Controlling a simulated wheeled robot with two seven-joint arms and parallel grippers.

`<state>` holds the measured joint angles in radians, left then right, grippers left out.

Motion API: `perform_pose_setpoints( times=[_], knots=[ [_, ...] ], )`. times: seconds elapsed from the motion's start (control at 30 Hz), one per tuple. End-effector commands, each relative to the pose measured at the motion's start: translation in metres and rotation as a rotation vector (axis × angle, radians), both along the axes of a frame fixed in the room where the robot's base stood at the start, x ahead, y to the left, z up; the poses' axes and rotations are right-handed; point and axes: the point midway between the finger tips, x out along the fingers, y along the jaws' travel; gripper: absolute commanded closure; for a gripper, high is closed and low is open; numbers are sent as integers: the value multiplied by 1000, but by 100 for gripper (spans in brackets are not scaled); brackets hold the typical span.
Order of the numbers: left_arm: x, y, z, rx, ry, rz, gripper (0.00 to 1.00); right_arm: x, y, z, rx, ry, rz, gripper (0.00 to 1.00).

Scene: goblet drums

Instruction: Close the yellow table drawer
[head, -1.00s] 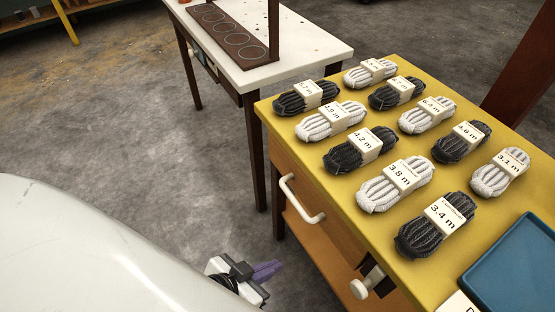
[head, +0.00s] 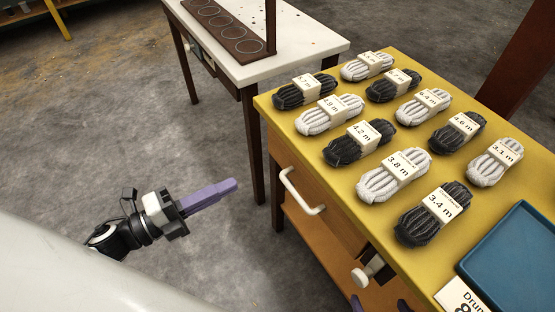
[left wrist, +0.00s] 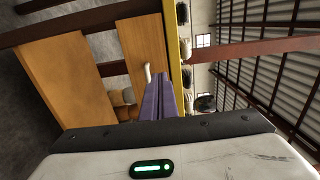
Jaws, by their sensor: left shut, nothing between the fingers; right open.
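The yellow table (head: 400,262) stands at the right of the head view. Its wooden drawer front (head: 288,158) with a white bar handle (head: 302,192) lies along the left side, below the top. I cannot tell how far the drawer is pulled out. The handle also shows in the left wrist view (left wrist: 147,73), beyond the purple fingers. My left gripper (head: 232,186) is shut and empty, left of the handle and apart from it, pointing towards the table.
Several black and white rope bundles (head: 395,174) lie on the yellow top, with a blue tray (head: 515,265) at the near right. A white table (head: 300,35) with a brown rack stands behind. The floor between my left gripper and the table is clear.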

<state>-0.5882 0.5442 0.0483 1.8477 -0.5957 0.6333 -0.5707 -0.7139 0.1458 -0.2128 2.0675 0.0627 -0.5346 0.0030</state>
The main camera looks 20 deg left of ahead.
Motion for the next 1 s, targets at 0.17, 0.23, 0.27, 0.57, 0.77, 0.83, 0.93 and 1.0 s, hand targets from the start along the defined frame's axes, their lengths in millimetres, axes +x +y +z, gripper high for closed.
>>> perform_pose_setpoints(
  times=[0.17, 0.23, 0.27, 0.57, 0.77, 0.83, 0.93, 1.0],
  knots=[
    [21, -16, 1, -1, -7, -4, 100, 1, 0, -2, 0, -2, -1, 23],
    [33, -25, 1, -2, -6, -3, 100, 1, 0, -2, 1, -3, -2, 23],
    [38, -30, 2, -3, -5, -3, 100, 1, 0, -2, 1, -3, -2, 23],
    [86, -67, 1, -5, -2, -1, 100, 3, 0, -2, 4, -7, -3, 23],
    [103, -81, 0, -5, 2, 0, 100, 3, 0, -1, 5, -9, -4, 23],
    [106, -83, 0, -5, 1, 1, 100, 3, 0, -1, 6, -9, -4, 23],
    [107, -84, 0, -5, 1, 1, 100, 3, 0, -1, 6, -9, -4, 23],
    [107, -84, 0, -5, 2, 1, 100, 3, 0, -1, 6, -10, -5, 23]
  ],
)
